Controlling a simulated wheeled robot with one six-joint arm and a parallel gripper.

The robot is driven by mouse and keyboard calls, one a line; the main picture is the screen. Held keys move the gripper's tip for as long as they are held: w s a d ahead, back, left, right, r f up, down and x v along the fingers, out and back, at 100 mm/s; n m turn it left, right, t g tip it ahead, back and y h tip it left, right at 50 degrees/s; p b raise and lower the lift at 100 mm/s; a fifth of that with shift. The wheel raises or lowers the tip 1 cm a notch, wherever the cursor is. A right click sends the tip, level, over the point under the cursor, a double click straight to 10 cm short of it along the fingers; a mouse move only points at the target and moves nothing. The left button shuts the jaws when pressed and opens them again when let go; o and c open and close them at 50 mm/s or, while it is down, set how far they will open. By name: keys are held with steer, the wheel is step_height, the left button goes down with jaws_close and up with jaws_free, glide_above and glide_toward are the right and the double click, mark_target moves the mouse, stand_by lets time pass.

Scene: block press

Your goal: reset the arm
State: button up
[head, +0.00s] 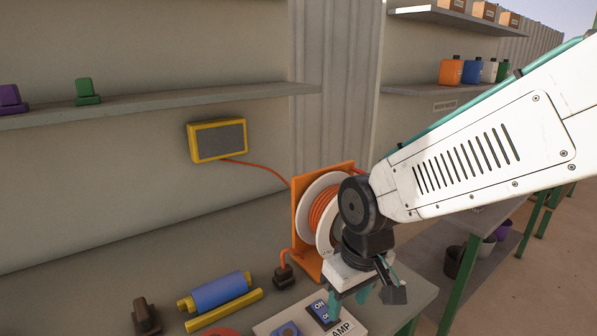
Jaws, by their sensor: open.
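My arm reaches in from the right, its white link across the upper right. My gripper (348,303) points down over the right end of the workbench (130,275), and its teal fingers are apart. No object shows between them. Just below and left of the fingers is a blue switch (320,311) with white lettering on a pale panel. A label (343,329) beside it reads "AMP", its start perhaps hidden. I cannot tell whether a finger touches the switch.
An orange cable reel (298,225) stands close behind my gripper. A yellow-framed panel (190,143) hangs on the wall below a shelf (150,105). Open floor (545,250) lies right.

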steer(key=s+d+r+m, duration=0.3)
steer(key=s+d+r, duration=0.1)
steer(key=s+d, duration=0.3)
steer(key=s+d+r+m, duration=0.3)
steer(key=s+d+r, duration=0.2)
steer(key=d, duration=0.5)
steer(key=shift+s+r+h, duration=0.3)
steer(key=shift+s+h, duration=0.1)
steer(key=shift+s, duration=0.55)
